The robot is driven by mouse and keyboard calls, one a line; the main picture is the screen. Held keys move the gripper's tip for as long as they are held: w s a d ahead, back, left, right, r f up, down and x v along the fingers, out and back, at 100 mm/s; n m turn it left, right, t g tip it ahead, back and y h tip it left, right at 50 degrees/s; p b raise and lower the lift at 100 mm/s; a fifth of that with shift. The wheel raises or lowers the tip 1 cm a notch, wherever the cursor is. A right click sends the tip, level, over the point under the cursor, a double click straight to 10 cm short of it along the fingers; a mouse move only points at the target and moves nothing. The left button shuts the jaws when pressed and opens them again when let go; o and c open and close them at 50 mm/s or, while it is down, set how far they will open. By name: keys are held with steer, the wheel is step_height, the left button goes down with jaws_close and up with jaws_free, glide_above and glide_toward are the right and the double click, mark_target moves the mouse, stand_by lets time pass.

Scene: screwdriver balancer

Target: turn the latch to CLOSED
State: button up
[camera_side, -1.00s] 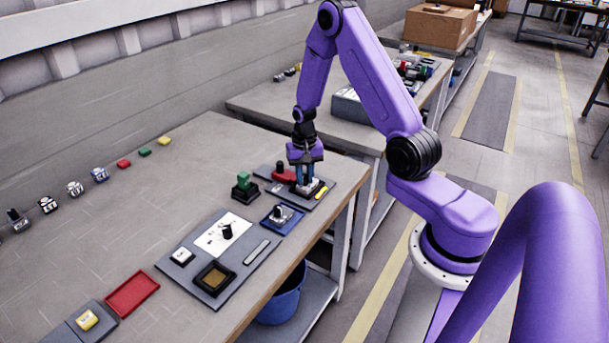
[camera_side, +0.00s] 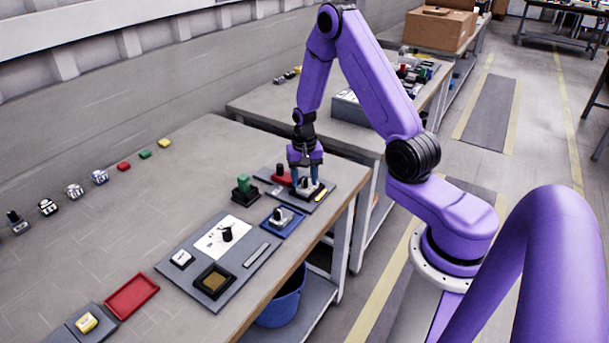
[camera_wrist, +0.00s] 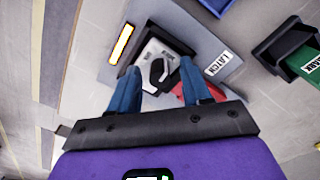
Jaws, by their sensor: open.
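The latch (camera_wrist: 158,73) is a dark knob on a white plate (camera_wrist: 152,54), in a dark frame on a grey panel marked LATCH (camera_wrist: 217,62). Small lettering on the white plate is too blurred to read, so I cannot tell its setting. My gripper (camera_side: 306,180) is open, pointing down over the latch panel. In the wrist view, its two blue fingers stand on either side of the knob, with visible gaps between them and it. In the side view, the fingers partly hide the latch.
A red part (camera_side: 282,177) sits close beside the fingers, and a yellow strip (camera_side: 321,194) lies on the panel's other side. A green-topped block (camera_side: 243,186) and a blue tray (camera_side: 282,220) stand nearby. The table's front edge is close to the panel.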

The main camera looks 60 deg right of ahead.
mark_target(304, 178)
steer(key=shift+r, duration=0.15)
step_height(304, 178, up, 17)
stand_by(0.5)
steer(key=s+a+r+n, duration=0.1)
steer(key=s+a+n, duration=0.35)
steer(key=a, duration=0.35)
steer(key=s+a+r+n, duration=0.25)
steer(key=a+n, duration=0.35)
steer(key=a, duration=0.3)
steer(key=s+a+n, duration=0.2)
steer(key=s+n, duration=0.3)
steer(key=s, duration=0.5)
steer(key=s+a+n, duration=0.2)
steer(key=s+n, duration=0.4)
steer(key=s, duration=0.4)
steer(key=shift+f, duration=0.25)
